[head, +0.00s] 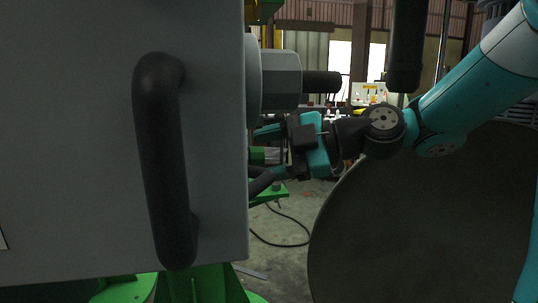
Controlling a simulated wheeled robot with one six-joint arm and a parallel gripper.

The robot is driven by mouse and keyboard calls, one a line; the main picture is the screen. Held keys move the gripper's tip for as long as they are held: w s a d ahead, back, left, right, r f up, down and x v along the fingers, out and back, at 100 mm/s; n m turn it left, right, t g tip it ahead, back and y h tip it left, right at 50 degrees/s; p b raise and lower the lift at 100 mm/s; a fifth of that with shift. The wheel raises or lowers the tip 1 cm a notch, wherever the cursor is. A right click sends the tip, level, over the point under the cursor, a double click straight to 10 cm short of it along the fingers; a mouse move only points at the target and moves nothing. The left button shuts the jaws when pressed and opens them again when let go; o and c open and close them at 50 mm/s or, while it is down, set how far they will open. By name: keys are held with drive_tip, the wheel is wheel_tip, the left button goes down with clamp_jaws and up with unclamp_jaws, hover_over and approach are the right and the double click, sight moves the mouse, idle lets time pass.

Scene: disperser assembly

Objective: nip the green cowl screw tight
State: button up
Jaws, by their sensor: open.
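My gripper (264,155) reaches in from the right, and its jaws are open, one finger above the other. The fingertips end close to the edge of the large grey housing (90,150), which may hide part of them. A small green piece with a pale grey end (257,156) shows between the fingers. It may be the green cowl screw, but it is too small and too hidden to be sure. I cannot tell whether either finger touches it.
The housing has a thick black handle (163,160) and fills the left side. A grey cylinder with a black end (281,80) sticks out just above my gripper. A green bracket (272,193) lies below. A large dark round shape (430,220) fills the lower right. A black cable (282,243) lies on the floor.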

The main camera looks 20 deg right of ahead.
drive_tip(key=c, duration=0.9)
